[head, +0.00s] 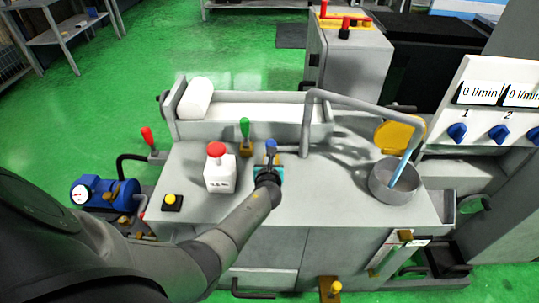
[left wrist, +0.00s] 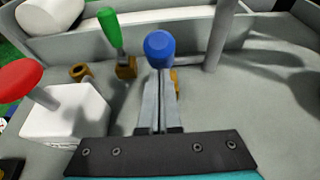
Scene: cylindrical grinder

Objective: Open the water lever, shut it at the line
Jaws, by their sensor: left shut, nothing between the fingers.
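A lever with a blue knob (head: 271,146) stands on the grey machine top, right of a green-knobbed lever (head: 244,128). My left gripper (head: 269,165) is at the blue-knobbed lever. In the left wrist view its shut fingers (left wrist: 160,105) point at the blue knob (left wrist: 160,48), with nothing held between them; whether they touch it I cannot tell. A bent grey pipe (head: 360,101) arches over a round grey pot (head: 378,184). A light blue strip (head: 402,168) runs from near the pipe's end into the pot. No line is discernible in the pot. My right gripper is out of view.
A yellow button (head: 171,201) is at the front left. A panel with blue knobs (head: 457,132) and displays reading 0 l/min is at the right.

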